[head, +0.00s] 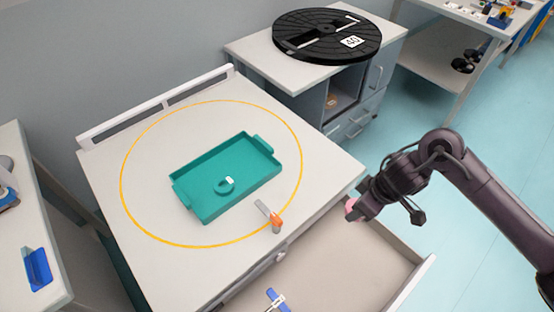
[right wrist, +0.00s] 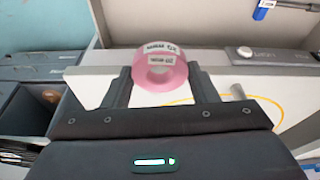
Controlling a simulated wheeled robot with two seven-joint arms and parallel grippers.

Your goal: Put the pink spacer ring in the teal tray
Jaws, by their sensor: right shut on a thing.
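The pink spacer ring (right wrist: 160,70) is held between the fingers of my right gripper (right wrist: 160,85), with white printed labels on its face. In the head view the ring (head: 351,208) shows as a small pink patch at the fingertips of my right gripper (head: 358,210), to the right of the table's edge and by the open drawer. The teal tray (head: 182,193) lies on the table inside a yellow circle. A teal ring with a small white label (head: 225,186) lies in the tray. My left gripper is not in view.
An orange-and-grey tool (head: 270,216) lies near the table's front edge. An open drawer (head: 335,262) extends below, with a blue-handled item (head: 277,300) in it. A black reel marked 40 (head: 327,36) lies on a cabinet behind.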

